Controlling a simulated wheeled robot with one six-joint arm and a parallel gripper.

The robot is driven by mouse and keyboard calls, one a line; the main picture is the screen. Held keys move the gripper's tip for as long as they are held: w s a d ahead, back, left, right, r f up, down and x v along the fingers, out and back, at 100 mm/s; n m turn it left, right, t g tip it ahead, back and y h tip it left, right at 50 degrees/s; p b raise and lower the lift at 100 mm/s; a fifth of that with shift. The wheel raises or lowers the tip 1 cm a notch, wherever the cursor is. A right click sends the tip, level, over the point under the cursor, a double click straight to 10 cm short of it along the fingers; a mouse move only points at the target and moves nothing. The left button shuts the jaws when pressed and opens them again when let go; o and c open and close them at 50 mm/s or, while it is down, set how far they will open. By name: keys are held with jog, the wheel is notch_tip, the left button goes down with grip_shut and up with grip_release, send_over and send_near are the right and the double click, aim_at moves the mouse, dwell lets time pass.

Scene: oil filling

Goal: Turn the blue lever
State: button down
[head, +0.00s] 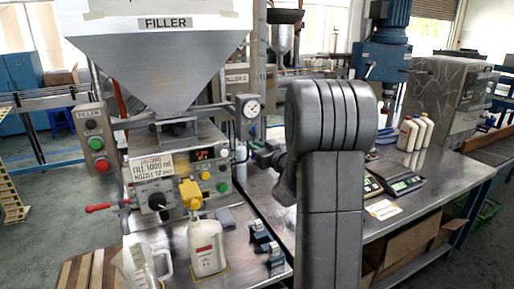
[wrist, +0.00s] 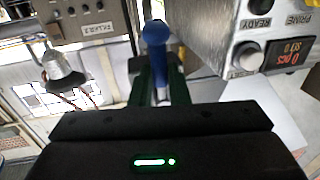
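I cannot tell whether the fingers touch the shaft. In the head view my arm stands in front of the filler's right side; the fingers are hidden there and I cannot make out the lever.
The filler's hopper (head: 155,60) and control panel (head: 170,165) stand left of my arm. A white bottle (head: 206,248) and a clear jug (head: 140,268) are in front. A red-handled valve (head: 98,208) sticks out left.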

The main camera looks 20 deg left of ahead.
jog(key=shift+w+d, duration=0.1)
dwell(0.3)
jog(key=n+b, duration=0.1)
jog(key=n, duration=0.1)
jog(key=w+d+r+n+h+b, duration=0.1)
jog(key=n, duration=0.2)
jog(key=n+b, duration=0.2)
jog(key=n, duration=0.1)
jog(key=shift+w+d+r+h, duration=0.15)
jog(key=shift+w+d+h, duration=0.1)
jog(key=shift+w+h, duration=0.15)
jog(key=shift+w+d+r+n+t+h+b, duration=0.1)
jog(key=shift+r+n+t+h+b, duration=0.3)
jog(key=shift+n, duration=0.9)
jog(key=shift+w+d+r+n+t+h+b, duration=0.15)
jog(key=shift+r+n+b, duration=0.4)
jog(key=shift+n, duration=0.75)
jog(key=shift+w+d+r+n+t+h+b, duration=0.15)
jog(key=shift+r+n+h+b, duration=0.25)
jog(key=shift+n, duration=0.9)
jog(key=shift+a+r, duration=0.1)
jog(key=c, duration=1.4)
grip_release()
